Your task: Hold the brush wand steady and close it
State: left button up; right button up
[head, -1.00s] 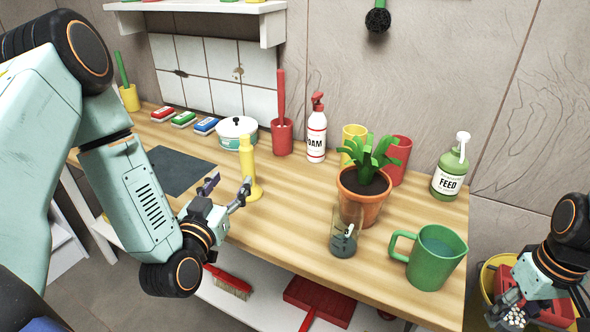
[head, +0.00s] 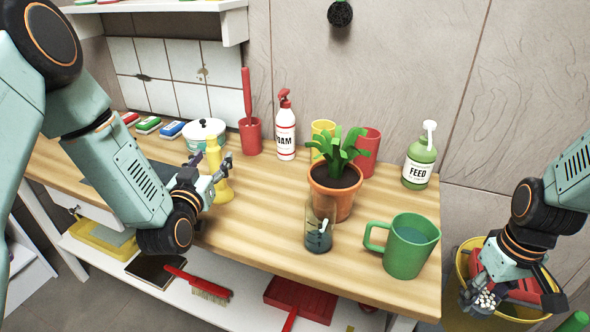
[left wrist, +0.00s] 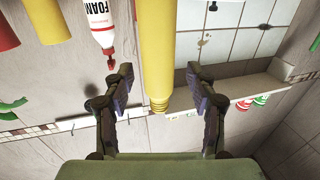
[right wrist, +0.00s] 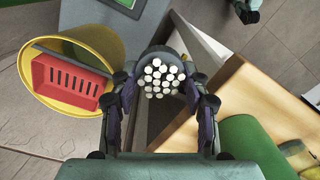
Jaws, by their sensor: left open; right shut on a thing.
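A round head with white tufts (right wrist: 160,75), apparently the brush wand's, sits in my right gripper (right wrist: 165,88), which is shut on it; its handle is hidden. In the head view the tufts (head: 486,300) show at my right gripper (head: 484,297), in front of the yellow bucket. A yellow upright piece (head: 221,188) with a flared base stands on the bench beside the white pot. My left gripper (head: 211,165) is open around its upper part. In the left wrist view the yellow stem (left wrist: 157,50) lies between the spread fingers (left wrist: 158,80), with gaps at both sides.
A glass beaker (head: 319,236), potted plant (head: 333,200) and green mug (head: 408,250) stand right of my left gripper. The white pot (head: 205,132) and red holder (head: 251,138) stand behind it. The yellow bucket (right wrist: 97,42) holds a red slotted thing (right wrist: 70,82).

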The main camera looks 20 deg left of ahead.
pick_arm(q)
jog(key=shift+w+a+f, duration=0.1)
jog(key=shift+w+f, duration=0.1)
jog(key=shift+w, duration=0.85)
jog(key=shift+s+r, duration=0.15)
jog(key=shift+s, duration=0.1)
jog(key=shift+c, duration=0.5)
jog(key=shift+w, duration=0.2)
jog(key=c, duration=0.6)
jog(key=shift+s, duration=0.1)
grip_shut()
